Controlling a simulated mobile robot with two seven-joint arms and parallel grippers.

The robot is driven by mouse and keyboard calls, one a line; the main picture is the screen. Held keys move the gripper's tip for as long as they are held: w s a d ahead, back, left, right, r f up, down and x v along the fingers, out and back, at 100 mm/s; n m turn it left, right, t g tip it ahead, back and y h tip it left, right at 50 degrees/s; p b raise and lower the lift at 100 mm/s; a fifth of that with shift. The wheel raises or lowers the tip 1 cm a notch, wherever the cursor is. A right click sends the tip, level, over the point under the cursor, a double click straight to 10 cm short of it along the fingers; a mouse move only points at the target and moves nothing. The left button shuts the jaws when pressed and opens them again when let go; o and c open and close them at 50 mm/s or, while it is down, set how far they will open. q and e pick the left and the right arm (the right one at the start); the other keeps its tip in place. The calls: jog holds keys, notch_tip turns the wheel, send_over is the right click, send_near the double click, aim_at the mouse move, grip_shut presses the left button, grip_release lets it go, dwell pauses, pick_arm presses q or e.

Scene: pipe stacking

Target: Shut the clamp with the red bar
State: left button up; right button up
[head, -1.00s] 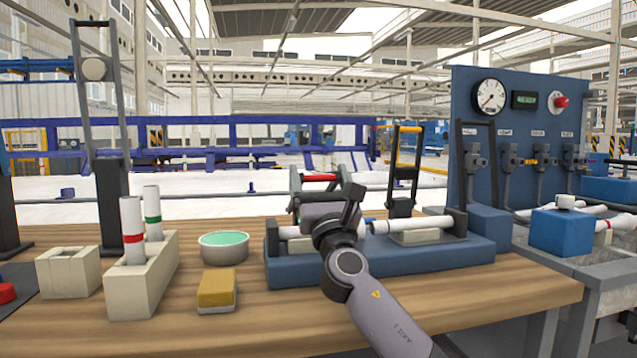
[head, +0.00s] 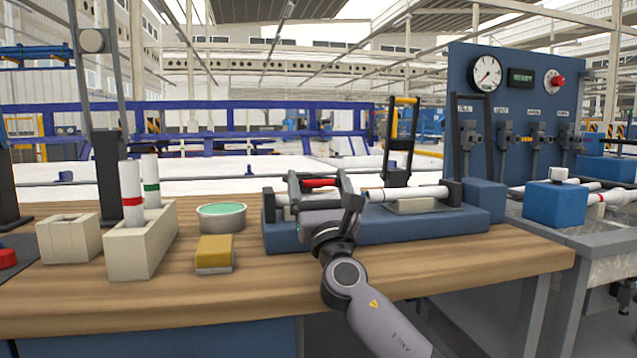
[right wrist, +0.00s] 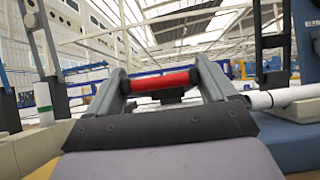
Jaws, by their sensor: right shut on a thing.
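The red bar (head: 320,183) of the clamp is low over the left part of the blue fixture (head: 385,230). My right gripper (head: 322,186) is shut on this bar. In the right wrist view the red bar (right wrist: 163,82) lies crosswise between the two dark fingers (right wrist: 160,88). A white pipe (head: 408,193) lies along the fixture to the right. The gripper hides the pipe and the clamp's seat under the bar, so I cannot tell whether the bar is fully down. My left gripper is not in view.
A clamp with a yellow bar (head: 404,122) stands raised behind the fixture. A cream rack (head: 140,245) with two upright pipes, a bowl (head: 221,218), and a yellow sponge-like block (head: 215,252) are to the left. A blue gauge panel (head: 540,90) stands at right.

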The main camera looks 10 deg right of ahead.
jog(key=shift+w+f, duration=0.1)
jog(key=shift+f, duration=0.1)
jog(key=o, duration=1.2)
jog(key=shift+o, duration=0.2)
jog(key=shift+r, duration=0.1)
jog(key=shift+s, duration=0.3)
jog(key=p+v, duration=0.1)
jog(key=v, duration=0.5)
jog(key=shift+s+f, duration=0.2)
jog(key=shift+f, duration=0.2)
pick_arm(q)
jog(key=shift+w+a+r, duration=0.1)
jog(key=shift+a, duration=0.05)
